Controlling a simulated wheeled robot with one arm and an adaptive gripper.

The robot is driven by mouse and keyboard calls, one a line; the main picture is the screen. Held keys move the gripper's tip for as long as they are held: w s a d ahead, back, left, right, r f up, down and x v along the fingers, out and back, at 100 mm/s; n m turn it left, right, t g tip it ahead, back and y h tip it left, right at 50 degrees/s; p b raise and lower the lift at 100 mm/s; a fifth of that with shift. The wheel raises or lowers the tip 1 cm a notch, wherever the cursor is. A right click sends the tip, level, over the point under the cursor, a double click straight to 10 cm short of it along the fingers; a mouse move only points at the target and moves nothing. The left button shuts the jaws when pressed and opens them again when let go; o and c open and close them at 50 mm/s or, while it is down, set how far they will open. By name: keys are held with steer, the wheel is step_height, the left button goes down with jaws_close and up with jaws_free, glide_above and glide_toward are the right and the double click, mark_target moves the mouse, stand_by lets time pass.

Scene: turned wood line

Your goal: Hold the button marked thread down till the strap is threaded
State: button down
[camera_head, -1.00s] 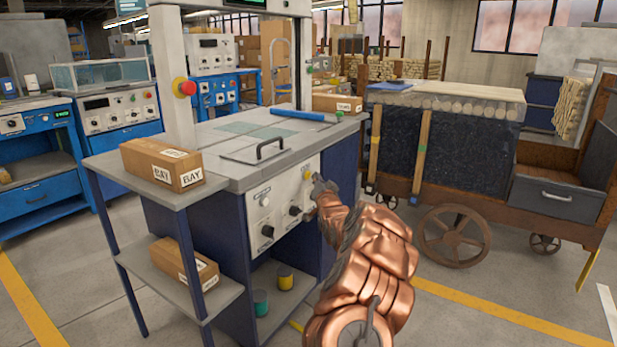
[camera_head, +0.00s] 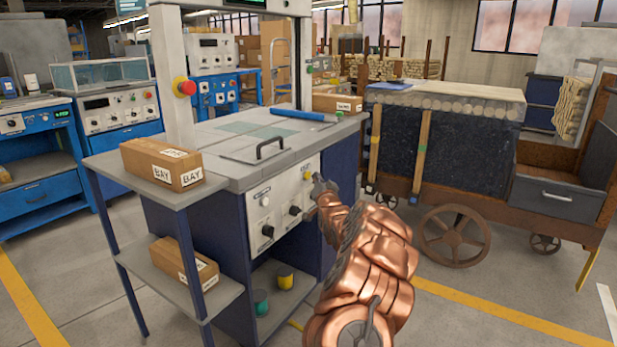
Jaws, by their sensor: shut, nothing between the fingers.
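A grey strapping machine (camera_head: 205,170) with a tall frame stands in the middle. Its white front panel (camera_head: 281,222) carries a white button (camera_head: 264,200), a yellow button (camera_head: 307,173) and black knobs (camera_head: 268,231). The labels are too small to read, so I cannot tell which button is marked thread. My gripper (camera_head: 318,185) is shut and empty at the right end of the panel, just right of and below the yellow button. I cannot tell whether its tips touch the panel. My arm hides the panel's lower right. No strap can be made out.
A red emergency button (camera_head: 185,88) sits on the frame's left post. A carton (camera_head: 160,164) lies on the side shelf, another carton (camera_head: 184,262) below it. A wooden cart (camera_head: 460,205) stands close on the right.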

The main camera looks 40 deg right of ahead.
steer(key=shift+w, duration=0.2)
steer(key=shift+w+a, duration=0.1)
steer(key=shift+w, duration=0.15)
steer(key=shift+w+a, duration=0.15)
steer(key=shift+w, duration=0.2)
stand_by(1.9)
steer(key=shift+s+d+p, duration=0.25)
steer(key=shift+s+p, duration=0.05)
steer(key=shift+s, duration=0.5)
steer(key=shift+s+d, duration=0.25)
steer(key=shift+s, duration=0.55)
steer(key=shift+s+d, duration=0.2)
steer(key=shift+s, duration=0.6)
steer(key=shift+s+d, duration=0.25)
steer(key=shift+s, duration=0.55)
steer(key=shift+a, duration=0.1)
